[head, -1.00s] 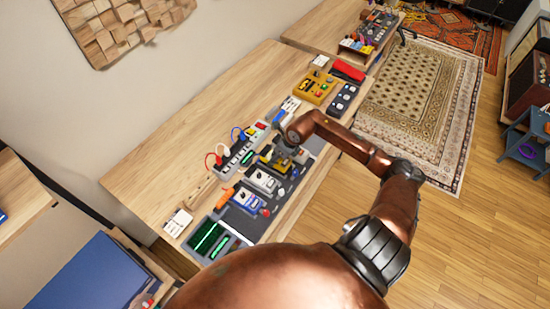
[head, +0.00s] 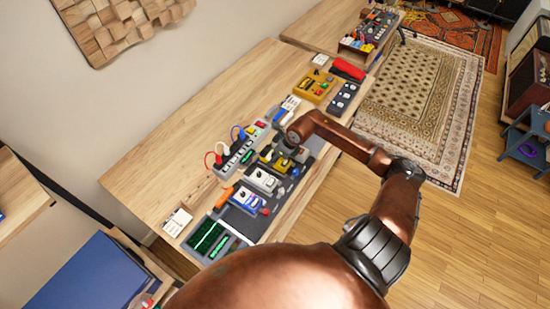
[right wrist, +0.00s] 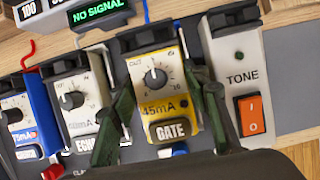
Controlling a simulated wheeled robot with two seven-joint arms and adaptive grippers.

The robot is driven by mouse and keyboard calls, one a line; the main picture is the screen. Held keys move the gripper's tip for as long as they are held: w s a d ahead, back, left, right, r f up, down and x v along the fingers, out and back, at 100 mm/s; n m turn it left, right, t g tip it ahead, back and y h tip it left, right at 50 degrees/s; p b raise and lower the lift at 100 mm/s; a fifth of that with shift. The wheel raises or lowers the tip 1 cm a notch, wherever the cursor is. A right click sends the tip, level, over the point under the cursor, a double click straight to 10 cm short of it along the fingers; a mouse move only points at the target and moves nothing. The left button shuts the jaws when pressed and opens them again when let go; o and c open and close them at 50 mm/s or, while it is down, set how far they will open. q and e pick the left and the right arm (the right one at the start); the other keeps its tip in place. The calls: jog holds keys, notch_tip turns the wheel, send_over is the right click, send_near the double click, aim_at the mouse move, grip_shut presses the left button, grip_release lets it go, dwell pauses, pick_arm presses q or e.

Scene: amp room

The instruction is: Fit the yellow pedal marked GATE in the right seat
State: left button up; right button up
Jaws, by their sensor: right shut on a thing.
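The yellow pedal marked GATE (right wrist: 155,72) fills the middle of the right wrist view, with a dial and a dark label plate. My right gripper (right wrist: 162,108) is shut on it, one dark green finger on each side. In the head view the yellow pedal (head: 268,156) shows partly under my right gripper (head: 287,156), over the dark pedalboard (head: 237,218). It lies in line between the white ECHO pedal (right wrist: 78,98) and the grey TONE unit (right wrist: 240,75). I cannot tell whether its underside touches the board. My left gripper is not in view.
A blue pedal (head: 247,199) stands on the board beyond the white one. A power strip (head: 238,151) with coloured plugs runs behind the row. A yellow box (head: 315,89) and a red item (head: 348,69) lie farther along the bench. The bench (head: 165,150) is bare at left.

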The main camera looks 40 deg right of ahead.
jog(key=shift+f, duration=0.15)
dwell(0.4)
jog(key=shift+s+f+b, duration=0.2)
jog(key=shift+f+b, duration=0.05)
jog(key=shift+b, duration=0.1)
jog(key=shift+s+f, duration=0.15)
jog(key=shift+f, duration=0.1)
dwell(0.5)
jog(key=o, duration=1.5)
jog(key=shift+f, duration=0.15)
jog(key=shift+o, duration=0.6)
